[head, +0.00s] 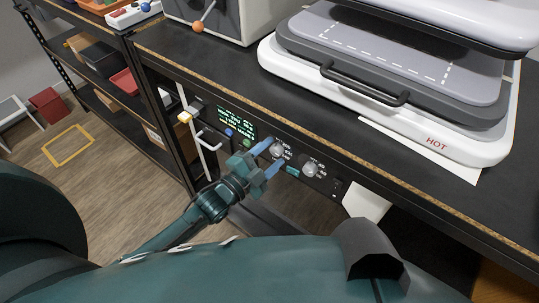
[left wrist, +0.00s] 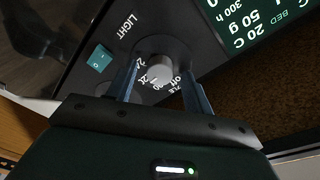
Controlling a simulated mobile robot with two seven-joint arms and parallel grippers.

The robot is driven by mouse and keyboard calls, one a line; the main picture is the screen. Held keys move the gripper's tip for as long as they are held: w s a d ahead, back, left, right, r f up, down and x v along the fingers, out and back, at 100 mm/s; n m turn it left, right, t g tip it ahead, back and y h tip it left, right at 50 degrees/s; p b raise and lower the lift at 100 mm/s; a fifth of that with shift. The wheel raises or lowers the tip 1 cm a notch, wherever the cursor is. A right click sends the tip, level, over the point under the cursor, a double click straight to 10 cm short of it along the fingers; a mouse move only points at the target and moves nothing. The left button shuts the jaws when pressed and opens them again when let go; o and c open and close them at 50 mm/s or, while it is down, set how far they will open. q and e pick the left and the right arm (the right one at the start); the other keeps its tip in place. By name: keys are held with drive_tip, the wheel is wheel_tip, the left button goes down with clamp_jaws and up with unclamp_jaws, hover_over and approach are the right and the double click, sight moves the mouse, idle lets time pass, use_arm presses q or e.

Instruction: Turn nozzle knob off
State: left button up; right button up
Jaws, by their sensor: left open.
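The nozzle knob (head: 278,149) is a small pale round knob on the dark control panel under the bench's front edge. In the left wrist view the knob (left wrist: 160,69) has number marks, an "off" mark and a partly hidden label ending in "ZLE" around it. My left gripper (head: 268,157) is at the panel with its fingers open. In the left wrist view the fingers (left wrist: 162,80) stand on either side of the knob; I cannot tell whether they touch it. My right gripper is not in view.
A second pale knob (head: 310,168) sits to the right on the panel. A teal switch (left wrist: 99,59) is beside the "LIGHT" label. A lit green-text screen (head: 237,122) is to the left. A press marked HOT (head: 440,150) stands on the bench above.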

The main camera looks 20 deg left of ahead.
use_arm(q)
drive_tip(key=shift+c, duration=0.2)
drive_tip(key=c, duration=0.9)
drive_tip(key=shift+n, duration=0.3)
drive_tip(key=n+p, duration=0.1)
drive_tip(key=n, duration=0.3)
drive_tip(key=n+t, duration=0.1)
drive_tip(key=n, duration=0.4)
drive_tip(key=shift+f, duration=0.1)
drive_tip(key=n, duration=0.5)
drive_tip(key=shift+p, duration=0.3)
drive_tip(key=shift+n+y, duration=0.6)
drive_tip(key=shift+n, duration=1.5)
